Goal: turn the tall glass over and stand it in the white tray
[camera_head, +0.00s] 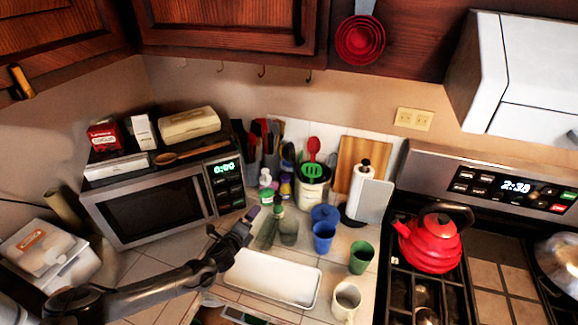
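A grey-green cup or glass (289,232) stands just right of the green thing. Which of these is the tall glass is unclear. My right gripper is out of view.
A microwave (155,205) is behind my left arm. A paper towel holder (368,198) and a red kettle (431,241) on the stove are farther right.

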